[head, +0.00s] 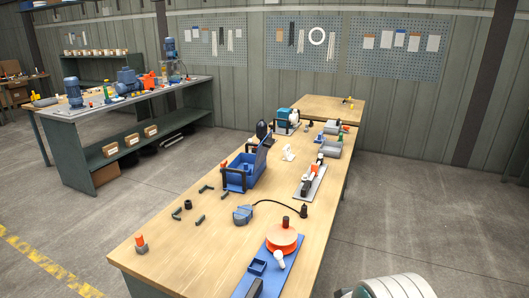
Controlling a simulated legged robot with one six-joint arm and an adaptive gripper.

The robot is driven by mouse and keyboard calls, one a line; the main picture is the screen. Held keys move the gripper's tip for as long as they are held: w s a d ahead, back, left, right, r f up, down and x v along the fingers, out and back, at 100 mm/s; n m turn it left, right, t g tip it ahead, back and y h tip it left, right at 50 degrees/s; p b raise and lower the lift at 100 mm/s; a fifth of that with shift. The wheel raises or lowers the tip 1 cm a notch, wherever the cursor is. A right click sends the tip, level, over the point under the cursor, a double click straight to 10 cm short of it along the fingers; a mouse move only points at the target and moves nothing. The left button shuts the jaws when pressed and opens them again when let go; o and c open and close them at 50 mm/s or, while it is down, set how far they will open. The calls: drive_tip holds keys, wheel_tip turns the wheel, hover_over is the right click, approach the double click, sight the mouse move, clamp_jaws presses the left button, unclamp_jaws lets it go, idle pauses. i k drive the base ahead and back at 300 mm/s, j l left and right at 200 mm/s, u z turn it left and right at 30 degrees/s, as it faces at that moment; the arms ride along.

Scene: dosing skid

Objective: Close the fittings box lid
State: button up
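A blue box (238,181), which I take to be the fittings box, stands on the wooden table left of its middle. A blue panel with a dark piece at its top, apparently its lid (265,142), stands raised at the box's far right side. The lid looks open. Dark bracket-like parts show at the near side of the box; its inside is too small to make out. My gripper does not show. A pale rounded part of my arm shows at the bottom right, off the table edge.
Dark fittings (199,220) and an orange-topped part (141,244) lie at the table's near left. A blue device (243,214) with a black cable sits in front of the box. An orange reel (284,239) stands on a blue plate nearby. A grey-based assembly (310,182) lies right of the box.

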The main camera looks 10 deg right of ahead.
sight(262, 151)
drive_tip(key=k+l, duration=0.1)
drive_tip(key=l, duration=0.5)
drive_tip(key=k+l, duration=0.15)
drive_tip(key=l, duration=0.15)
drive_tip(key=i+l, duration=0.1)
drive_tip(key=l, duration=0.25)
drive_tip(key=i+l, duration=0.15)
drive_tip(key=l, duration=0.2)
drive_tip(key=i+l, duration=0.1)
drive_tip(key=l, duration=0.2)
drive_tip(key=i+l, duration=0.5)
drive_tip(key=i, duration=0.15)
drive_tip(key=i+l, duration=0.5)
drive_tip(key=i+j, duration=0.2)
drive_tip(key=i, duration=0.3)
drive_tip(key=i+j+z, duration=0.1)
drive_tip(key=i, duration=0.4)
drive_tip(key=j, duration=0.1)
